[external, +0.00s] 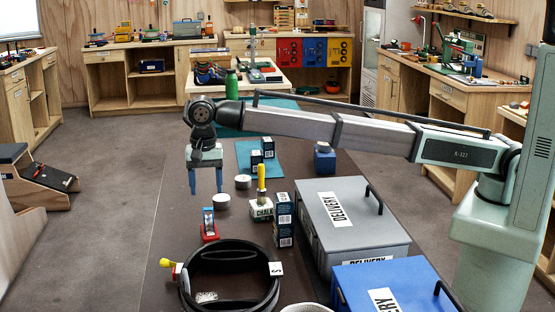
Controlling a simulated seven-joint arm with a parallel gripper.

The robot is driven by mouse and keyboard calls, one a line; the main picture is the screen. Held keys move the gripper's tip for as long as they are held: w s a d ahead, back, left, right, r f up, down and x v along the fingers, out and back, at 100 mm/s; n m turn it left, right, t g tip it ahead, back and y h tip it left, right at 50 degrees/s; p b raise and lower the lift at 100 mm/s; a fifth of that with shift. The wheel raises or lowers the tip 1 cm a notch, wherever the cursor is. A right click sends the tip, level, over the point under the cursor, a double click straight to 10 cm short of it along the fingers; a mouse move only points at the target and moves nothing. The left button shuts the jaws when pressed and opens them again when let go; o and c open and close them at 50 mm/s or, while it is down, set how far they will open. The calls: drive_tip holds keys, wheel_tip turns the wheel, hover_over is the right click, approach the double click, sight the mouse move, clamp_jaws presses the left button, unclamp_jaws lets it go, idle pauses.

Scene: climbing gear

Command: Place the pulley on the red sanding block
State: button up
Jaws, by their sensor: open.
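My gripper (206,192) hangs over the left part of the dark table, its two blue fingers apart, pointing down with nothing between them. A small red block (209,236), which looks like the red sanding block, lies on the table below and nearer the camera than my gripper. A small upright blue-and-silver piece (208,219) stands on or right behind the red block; it may be the pulley, but it is too small to tell. My gripper is apart from both.
Round grey tins (222,201) stand right of my gripper. A chalk box (261,209) with a yellow-handled item and dark boxes (284,220) stand farther right. A grey case (350,222) and blue case (395,288) fill the right side. A black ring (230,250) lies in front.

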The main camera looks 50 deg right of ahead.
drive_tip(key=shift+r, duration=1.1)
